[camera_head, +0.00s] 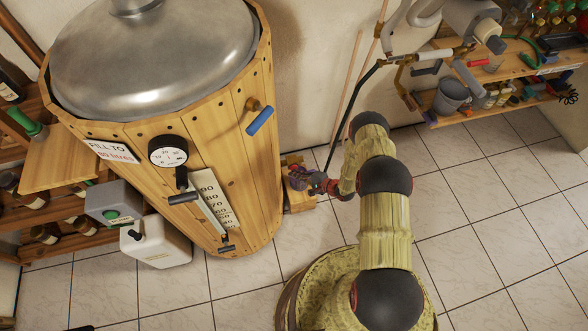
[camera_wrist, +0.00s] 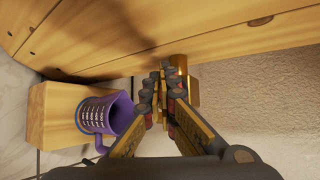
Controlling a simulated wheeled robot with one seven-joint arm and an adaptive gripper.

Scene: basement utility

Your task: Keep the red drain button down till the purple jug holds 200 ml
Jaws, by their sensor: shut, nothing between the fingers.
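The purple jug (camera_wrist: 97,113) stands on a light wooden block (camera_wrist: 50,112) in the wrist view, left of my fingers. Its side carries a pale printed scale, but I cannot read a level in it. My gripper (camera_wrist: 165,72) is shut and empty, its fingertips close to a brass fitting (camera_wrist: 181,72) low on the wooden vat (camera_wrist: 110,30). I see no red button; it may be hidden behind the fingertips. I cannot tell if they touch or press anything. In the head view my gripper (camera_head: 299,181) is at the vat's lower right side, above the block (camera_head: 302,204).
The vat (camera_head: 215,130) has a metal lid (camera_head: 150,50), a round dial (camera_head: 168,151) and a blue-handled tap (camera_head: 260,120). A white canister (camera_head: 155,243) stands at its left. A shelf with a grey bucket (camera_head: 452,96) is at upper right. The tiled floor at right is clear.

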